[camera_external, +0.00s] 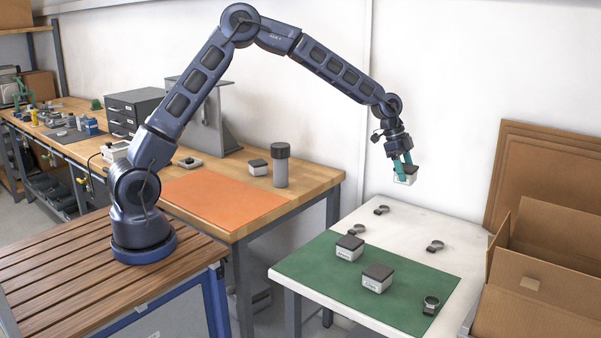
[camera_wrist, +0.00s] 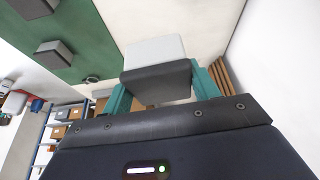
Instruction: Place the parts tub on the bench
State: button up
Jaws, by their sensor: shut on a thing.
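My gripper (camera_external: 404,164) is shut on a small white parts tub with a dark lid (camera_external: 406,178), held in the air above the far part of the white table. In the wrist view the tub (camera_wrist: 155,50) sits between the teal fingers of my gripper (camera_wrist: 162,80). The wooden bench (camera_external: 316,177) stands against the wall to the left, with an orange mat (camera_external: 222,200) on it. The white table (camera_external: 395,215) has a green mat (camera_external: 325,265) bearing two similar tubs, one (camera_external: 349,247) behind the other (camera_external: 377,278).
Open cardboard boxes (camera_external: 545,270) stand at right. The orange mat is clear.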

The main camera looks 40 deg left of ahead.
jog(key=shift+r, duration=0.65)
